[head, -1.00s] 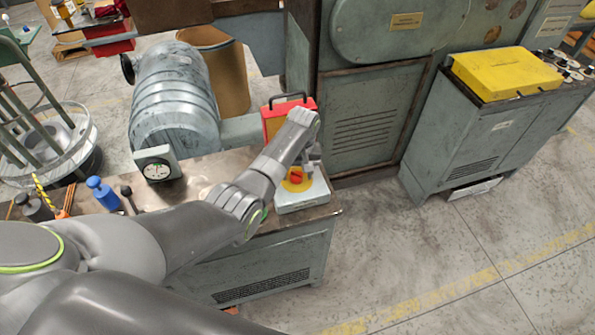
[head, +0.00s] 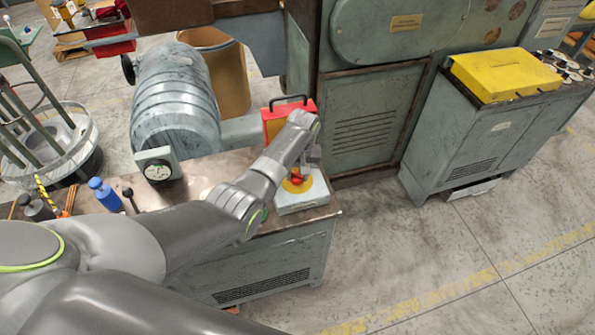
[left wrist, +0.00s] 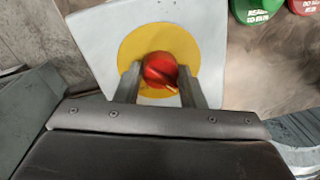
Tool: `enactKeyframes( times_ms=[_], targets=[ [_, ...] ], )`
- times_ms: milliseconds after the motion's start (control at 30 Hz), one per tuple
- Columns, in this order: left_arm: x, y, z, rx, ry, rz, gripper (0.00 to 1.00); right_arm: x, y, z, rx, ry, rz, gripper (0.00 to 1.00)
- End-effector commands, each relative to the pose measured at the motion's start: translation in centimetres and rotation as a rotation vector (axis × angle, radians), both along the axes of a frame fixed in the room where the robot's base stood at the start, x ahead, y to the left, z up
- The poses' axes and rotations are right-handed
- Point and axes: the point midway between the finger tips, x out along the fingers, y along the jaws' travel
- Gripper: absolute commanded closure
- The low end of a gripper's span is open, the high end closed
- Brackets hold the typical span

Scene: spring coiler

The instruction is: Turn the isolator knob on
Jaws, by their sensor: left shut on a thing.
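The red isolator knob (left wrist: 160,69) sits on a round yellow plate (left wrist: 128,50) on a light grey box (left wrist: 95,35). In the left wrist view my left gripper (left wrist: 158,78) has one finger on each side of the knob and is shut on it. A pale pointer mark on the knob points down and to the right in that view. In the head view the box (head: 300,204) stands at the right end of the bench, and my left arm partly covers the knob (head: 297,180). My right gripper is not in view.
A red case with a black handle (head: 275,122) stands behind the box. A dial gauge (head: 158,171), a blue bottle (head: 104,194) and a dark knobbed lever (head: 129,196) are on the bench to the left. Green and red round tags (left wrist: 256,10) lie near the box.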

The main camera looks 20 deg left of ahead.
Motion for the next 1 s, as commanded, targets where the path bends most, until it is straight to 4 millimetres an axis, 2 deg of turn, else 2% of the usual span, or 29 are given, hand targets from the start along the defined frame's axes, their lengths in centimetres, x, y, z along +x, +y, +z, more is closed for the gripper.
enactKeyframes(
  times_ms=[400,1000],
  targets=[
    [-0.1,-0.1,0.4,0.001,0.001,-0.359,0.87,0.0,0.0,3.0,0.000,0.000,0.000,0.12],
    [-0.2,-0.1,0.3,0.001,-0.001,-0.928,0.87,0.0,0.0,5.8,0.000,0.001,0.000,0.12]
  ],
)
